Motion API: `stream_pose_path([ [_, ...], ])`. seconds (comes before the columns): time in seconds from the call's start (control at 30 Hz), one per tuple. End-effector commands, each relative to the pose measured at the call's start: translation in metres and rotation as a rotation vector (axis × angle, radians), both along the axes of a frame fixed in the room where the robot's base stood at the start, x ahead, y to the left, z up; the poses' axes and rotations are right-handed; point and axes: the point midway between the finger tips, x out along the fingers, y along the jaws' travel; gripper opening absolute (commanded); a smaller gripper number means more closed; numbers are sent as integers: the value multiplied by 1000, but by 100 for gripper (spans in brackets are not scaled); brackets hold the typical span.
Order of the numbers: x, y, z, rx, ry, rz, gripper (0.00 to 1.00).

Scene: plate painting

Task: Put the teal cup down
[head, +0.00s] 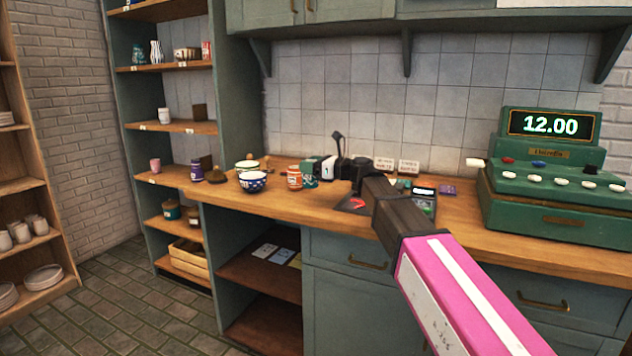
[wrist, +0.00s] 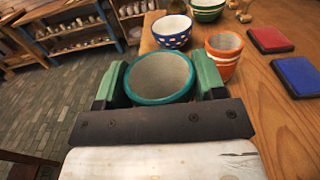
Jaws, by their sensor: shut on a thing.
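The teal cup (wrist: 160,78) sits between the two green fingers of my gripper (wrist: 159,66) in the wrist view, its teal rim and grey inside facing the camera. My gripper is shut on it, one finger on each side. In the head view the teal cup (head: 311,181) shows small at my gripper (head: 318,168), just right of the orange cup (head: 294,177), and is partly hidden. The cup is at the wooden counter (head: 260,203), near its front edge. I cannot tell whether its base touches the wood.
A blue patterned bowl (wrist: 172,31), a green bowl (wrist: 207,9) and the orange cup (wrist: 223,56) stand close by. Red (wrist: 270,39) and blue (wrist: 297,76) pads lie right. A green cash register (head: 555,185) stands at the counter's right. Bare wood shows beyond the orange cup.

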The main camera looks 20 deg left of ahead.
Motion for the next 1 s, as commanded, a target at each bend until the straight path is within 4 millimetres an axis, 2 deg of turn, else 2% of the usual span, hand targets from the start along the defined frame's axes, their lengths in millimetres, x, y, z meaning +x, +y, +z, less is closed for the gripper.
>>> stream_pose_path([
  [0.1, 19, -5, -11, -1, 1, -1, 34],
  [0.2, 25, -8, -15, 0, 0, 0, 34],
  [0.37, 26, -9, -21, 1, 0, 1, 34],
  [0.67, 26, -9, -56, 0, 2, 0, 34],
  [1.0, 26, -9, -59, 0, 0, 0, 34],
])
